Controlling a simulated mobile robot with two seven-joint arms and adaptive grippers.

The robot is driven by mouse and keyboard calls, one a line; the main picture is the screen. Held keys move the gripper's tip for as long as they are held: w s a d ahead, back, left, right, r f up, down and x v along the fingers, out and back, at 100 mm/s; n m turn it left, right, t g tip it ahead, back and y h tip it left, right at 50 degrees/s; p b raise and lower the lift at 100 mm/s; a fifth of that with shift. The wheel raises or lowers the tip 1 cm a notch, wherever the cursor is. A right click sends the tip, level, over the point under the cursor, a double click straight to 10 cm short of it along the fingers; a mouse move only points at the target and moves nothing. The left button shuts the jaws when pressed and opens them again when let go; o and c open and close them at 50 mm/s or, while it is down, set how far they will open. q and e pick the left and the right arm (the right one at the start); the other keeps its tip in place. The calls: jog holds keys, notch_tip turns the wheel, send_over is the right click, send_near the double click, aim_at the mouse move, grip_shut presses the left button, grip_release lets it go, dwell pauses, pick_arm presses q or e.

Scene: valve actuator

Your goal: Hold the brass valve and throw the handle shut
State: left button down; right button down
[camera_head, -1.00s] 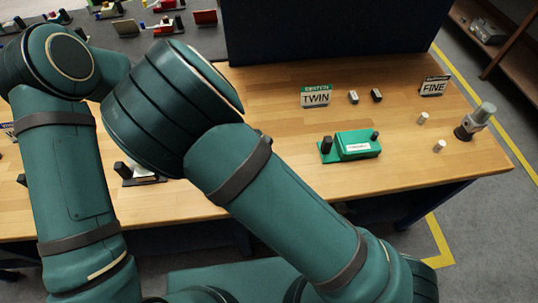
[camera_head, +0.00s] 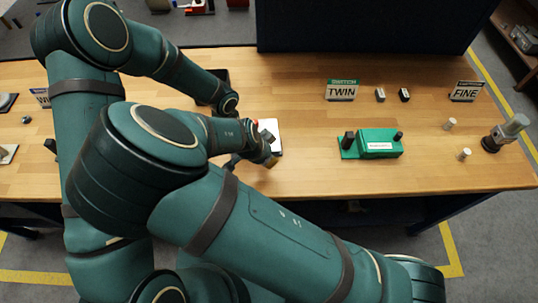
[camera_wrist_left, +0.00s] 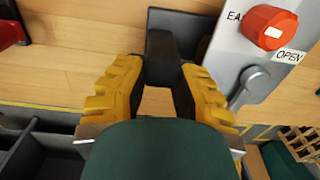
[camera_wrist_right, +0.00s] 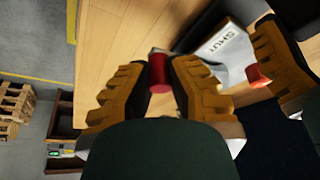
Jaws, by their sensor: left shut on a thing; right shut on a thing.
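The grey valve box (camera_wrist_left: 232,55) shows in the left wrist view with a red round knob (camera_wrist_left: 268,28), an "OPEN" label (camera_wrist_left: 289,56) and a grey lever (camera_wrist_left: 250,85). No brass colour is clear. My left gripper (camera_wrist_left: 163,75) is shut on a black post (camera_wrist_left: 162,50) beside the box. In the right wrist view my right gripper (camera_wrist_right: 162,85) is shut on a red cylindrical grip (camera_wrist_right: 159,74). The box's white face with a "SHUT" label (camera_wrist_right: 217,42) is right of it. In the head view my arms hide most of the box (camera_head: 270,132).
A green box (camera_head: 380,143) with black posts stands right of my arms. "TWIN" (camera_head: 341,90) and "FINE" (camera_head: 465,92) signs and small cylinders stand behind it. My left gripper's yellow finger (camera_wrist_right: 280,60) is close to my right gripper. The bare wood table (camera_head: 300,180) is clear at front.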

pick_arm(q)
jog(key=shift+s+d, duration=0.1)
jog(key=shift+d, duration=0.05)
pick_arm(e)
jog(key=shift+w+a, duration=0.1)
jog(key=shift+a, duration=0.05)
jog(key=c, duration=0.8)
grip_release()
jog(key=shift+c, duration=0.2)
jog(key=shift+r, duration=0.15)
jog(key=v, duration=0.7)
jog(key=shift+r, duration=0.15)
pick_arm(q)
jog(key=c, duration=0.8)
grip_release()
